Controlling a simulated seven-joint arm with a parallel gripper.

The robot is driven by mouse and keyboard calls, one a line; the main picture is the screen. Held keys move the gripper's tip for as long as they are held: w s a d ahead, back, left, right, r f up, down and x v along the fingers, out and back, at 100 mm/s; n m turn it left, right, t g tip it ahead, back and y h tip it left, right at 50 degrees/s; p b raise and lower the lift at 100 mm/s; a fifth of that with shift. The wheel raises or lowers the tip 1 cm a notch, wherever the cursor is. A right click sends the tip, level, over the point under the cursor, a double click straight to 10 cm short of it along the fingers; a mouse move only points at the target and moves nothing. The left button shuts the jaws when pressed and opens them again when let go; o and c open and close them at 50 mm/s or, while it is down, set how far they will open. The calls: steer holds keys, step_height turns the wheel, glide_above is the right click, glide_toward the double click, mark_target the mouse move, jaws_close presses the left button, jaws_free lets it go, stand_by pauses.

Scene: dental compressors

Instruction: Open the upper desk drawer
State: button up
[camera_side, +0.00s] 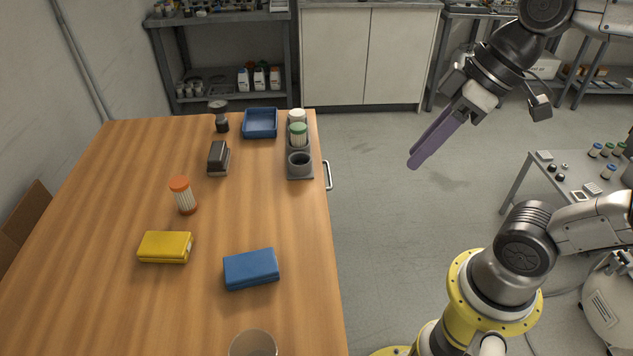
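The wooden desk (110,205) fills the left half of the view. A metal drawer handle (328,175) sticks out from its right edge near the far end. The drawer fronts are hidden below the desk top, so I cannot tell upper from lower. My gripper (416,162), with long purple fingers, is in the air to the right of the handle and apart from it. It points down and to the left. The fingers look close together, with no gap or held object visible, but the angle does not show their state clearly.
On the desk are a blue case (251,269), a yellow case (165,247), an orange-capped bottle (184,196), a stapler-like dark object (218,158), a blue tray (260,123) and a grey holder (300,176) with a green-capped bottle (298,134).

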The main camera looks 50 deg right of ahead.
steer(key=s+d+f+m+t+h, duration=0.1)
steer(key=s+d+f+m+h, duration=0.1)
steer(key=d+f+m+h, duration=0.1)
steer(key=shift+s+d+f, duration=0.2)
steer(key=shift+d+f, duration=0.3)
steer(key=shift+d, duration=0.55)
steer(key=shift+w+d+r+m, duration=0.1)
steer(key=shift+w+m, duration=0.05)
steer(key=shift+m, duration=0.15)
steer(key=shift+c, duration=0.9)
jaws_close()
steer(key=w+a+r+n+t+y, duration=0.1)
steer(key=w+r+n, duration=0.6)
steer(key=w, duration=0.4)
steer(key=w+d+f+n, duration=0.2)
steer(key=w, duration=0.5)
steer(key=w+d+f+n, duration=0.1)
steer(key=w+d+f, duration=0.1)
steer(key=w, duration=0.5)
steer(key=w+d+f+g+y, duration=0.1)
steer(key=w+d+f, duration=0.35)
steer(key=f, duration=0.25)
steer(key=w+d+f+g, duration=0.1)
steer(key=w+d+f, duration=0.2)
steer(key=w+f, duration=0.25)
steer(key=d+f+m+g, duration=0.1)
steer(key=d+f, duration=0.2)
steer(key=f, duration=1.9)
steer(key=shift+m+g+y, duration=0.3)
steer(key=shift+g, duration=0.1)
